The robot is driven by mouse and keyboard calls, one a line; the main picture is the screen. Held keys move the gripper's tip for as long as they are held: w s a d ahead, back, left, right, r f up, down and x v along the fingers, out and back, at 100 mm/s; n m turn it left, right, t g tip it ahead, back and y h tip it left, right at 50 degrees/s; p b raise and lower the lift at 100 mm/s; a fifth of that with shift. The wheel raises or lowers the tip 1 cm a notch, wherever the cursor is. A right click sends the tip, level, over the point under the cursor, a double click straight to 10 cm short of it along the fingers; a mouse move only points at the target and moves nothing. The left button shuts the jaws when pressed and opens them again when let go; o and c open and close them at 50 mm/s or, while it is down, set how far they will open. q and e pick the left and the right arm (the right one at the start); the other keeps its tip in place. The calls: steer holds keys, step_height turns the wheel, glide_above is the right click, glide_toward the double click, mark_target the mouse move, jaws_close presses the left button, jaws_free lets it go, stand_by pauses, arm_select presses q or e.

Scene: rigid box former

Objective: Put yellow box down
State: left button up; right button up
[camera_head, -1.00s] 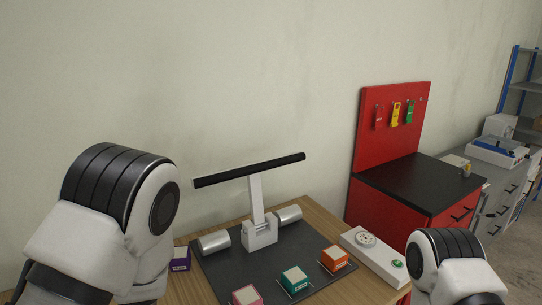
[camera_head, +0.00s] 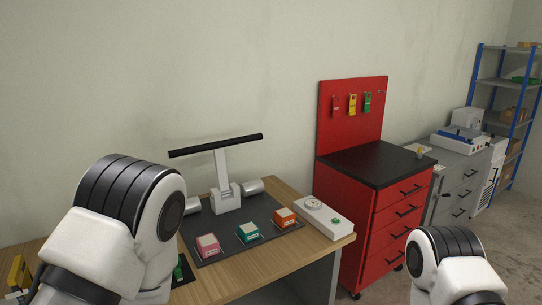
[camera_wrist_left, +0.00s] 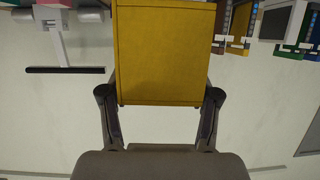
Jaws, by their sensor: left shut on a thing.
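The yellow box (camera_wrist_left: 165,50) fills the upper middle of the left wrist view. My left gripper (camera_wrist_left: 160,98) is shut on it, with one dark finger along each side. The fingertips and the far side of the box are hidden. In the head view my left arm's white and black links stand at the lower left, and its gripper and the box are hidden. My right arm shows at the lower right, without its gripper.
A dark mat (camera_head: 226,257) on the wooden table bears pink (camera_head: 207,246), teal (camera_head: 249,232) and orange (camera_head: 286,217) boxes and a stand with a black bar (camera_head: 215,146). A white button panel (camera_head: 323,217) is right of them. A yellow-and-dark item (camera_head: 17,275) is at far left.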

arm_select(q)
steer(key=d+f+m+t+h+b, duration=0.15)
steer(key=f+b, duration=0.25)
steer(key=f, duration=0.4)
steer(key=d+f+m+h+b, duration=0.2)
steer(key=d+f+b, duration=0.15)
steer(key=f, duration=0.45)
steer(key=shift+w+d+r+m+t+h, duration=0.15)
steer(key=shift+w+d+m+h, duration=0.2)
steer(key=shift+d+m+h, duration=0.45)
steer(key=shift+w+d+r+m+t+h, duration=0.15)
steer(key=shift+w+d+m+h, duration=0.3)
steer(key=shift+d, duration=0.6)
steer(key=shift+w+d+r+m+t+h, duration=0.15)
steer(key=shift+w+d+m+h, duration=0.2)
steer(key=shift+d+h, duration=0.5)
arm_select(e)
step_height(320, 180, down, 9)
steer(key=w, duration=0.1)
steer(key=shift+a+r, duration=0.15)
steer(key=shift+a, duration=0.15)
